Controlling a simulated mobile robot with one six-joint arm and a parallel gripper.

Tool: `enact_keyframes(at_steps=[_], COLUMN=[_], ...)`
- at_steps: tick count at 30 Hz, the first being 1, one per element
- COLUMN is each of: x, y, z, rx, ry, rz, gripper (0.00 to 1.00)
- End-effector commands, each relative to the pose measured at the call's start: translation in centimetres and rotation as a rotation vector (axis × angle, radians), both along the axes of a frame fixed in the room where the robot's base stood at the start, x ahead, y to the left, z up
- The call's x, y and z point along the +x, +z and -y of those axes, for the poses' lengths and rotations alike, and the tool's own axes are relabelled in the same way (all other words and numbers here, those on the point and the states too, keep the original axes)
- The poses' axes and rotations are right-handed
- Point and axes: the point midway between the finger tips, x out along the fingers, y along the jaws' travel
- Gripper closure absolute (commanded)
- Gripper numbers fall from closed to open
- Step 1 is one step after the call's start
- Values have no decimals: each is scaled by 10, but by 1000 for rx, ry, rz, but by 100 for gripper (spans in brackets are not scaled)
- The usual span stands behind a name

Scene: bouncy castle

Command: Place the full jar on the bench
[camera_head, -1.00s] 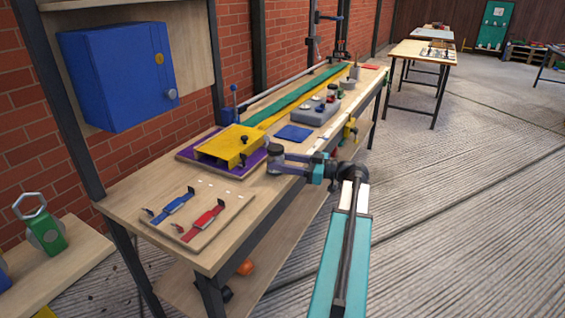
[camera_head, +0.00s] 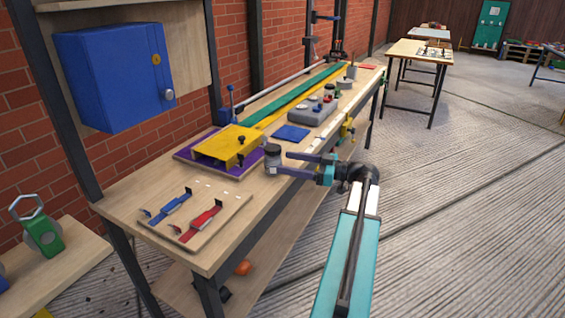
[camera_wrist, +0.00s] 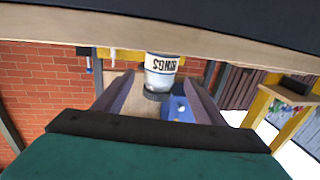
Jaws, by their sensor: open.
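A small jar with a dark lid and a pale label (camera_head: 272,160) stands upright on the bench (camera_head: 262,204), close to its front edge and beside the yellow fixture. In the wrist view the jar (camera_wrist: 161,66) appears upside down, with dark lettering on its label, just beyond the fingertips. My gripper (camera_head: 283,163) is open, its two purple-grey fingers pointing left at the jar from the aisle side. The fingers (camera_wrist: 160,88) are spread wide in the wrist view and hold nothing. Whether a fingertip still touches the jar cannot be told.
The yellow fixture (camera_head: 226,146) on a purple mat (camera_head: 185,154) stands left of the jar. A board with blue and red clamps (camera_head: 190,217) lies on the near end. A blue plate (camera_head: 291,133) and a grey block (camera_head: 312,113) lie behind. The aisle floor (camera_head: 450,210) is clear.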

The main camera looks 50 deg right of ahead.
Motion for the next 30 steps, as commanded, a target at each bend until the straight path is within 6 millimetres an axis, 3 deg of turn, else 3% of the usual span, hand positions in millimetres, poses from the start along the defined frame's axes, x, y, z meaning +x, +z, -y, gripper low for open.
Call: enact_keyframes(at_steps=[9, 15, 30], x=[-46, -65, -72], y=[0, 0, 0], z=[23, 31, 34], rx=[0, 0, 0], ry=[-2, -1, 0], rz=[0, 0, 0], gripper=[36, 36, 36])
